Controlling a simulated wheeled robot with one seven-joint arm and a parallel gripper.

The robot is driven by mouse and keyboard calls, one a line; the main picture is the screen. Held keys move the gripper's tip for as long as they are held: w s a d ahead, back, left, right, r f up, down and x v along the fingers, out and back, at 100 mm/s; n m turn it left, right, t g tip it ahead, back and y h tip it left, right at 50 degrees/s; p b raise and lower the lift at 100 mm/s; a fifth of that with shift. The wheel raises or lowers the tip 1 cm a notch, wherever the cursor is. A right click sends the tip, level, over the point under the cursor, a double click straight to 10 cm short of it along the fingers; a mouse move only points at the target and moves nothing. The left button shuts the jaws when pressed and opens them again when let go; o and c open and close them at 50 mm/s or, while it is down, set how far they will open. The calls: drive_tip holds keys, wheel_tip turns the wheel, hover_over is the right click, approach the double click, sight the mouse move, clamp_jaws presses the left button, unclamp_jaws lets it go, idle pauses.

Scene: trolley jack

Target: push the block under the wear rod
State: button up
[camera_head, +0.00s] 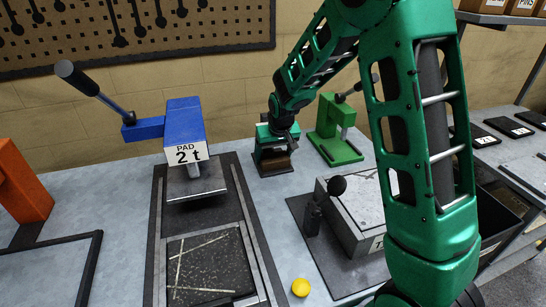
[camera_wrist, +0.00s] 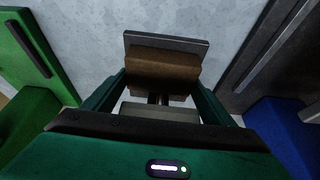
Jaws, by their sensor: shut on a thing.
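My gripper (camera_head: 275,146) points down behind the bench's middle, between the blue press and the green press. In the wrist view my gripper (camera_wrist: 161,85) is shut on a brown block (camera_wrist: 162,68), with a finger at each side. A flat grey plate (camera_wrist: 168,42) lies along the block's far edge. In the head view the brown block (camera_head: 276,165) is partly hidden by my gripper. The blue press (camera_head: 185,125), marked "PAD 2t", has a short light rod (camera_head: 194,171) above a grey plate (camera_head: 196,186). I cannot tell which rod is the wear rod.
The green press (camera_head: 336,130) stands just right of my gripper. A grey box (camera_head: 352,205) with a black-knobbed lever (camera_head: 338,186) stands on a dark mat at front right. A yellow ball (camera_head: 300,287) lies near the front. An orange stand (camera_head: 18,185) is at far left.

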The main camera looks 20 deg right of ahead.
sight(276, 161)
drive_tip(key=shift+w+a+r, duration=0.2)
drive_tip(key=shift+w+r, duration=0.05)
drive_tip(key=shift+w, duration=0.2)
drive_tip(key=o, duration=1.2)
drive_tip(key=shift+r, duration=0.3)
drive_tip(key=v, duration=0.9)
drive_tip(key=shift+s+d, duration=0.2)
drive_tip(key=shift+s, duration=0.15)
drive_tip(key=shift+s+r, duration=0.3)
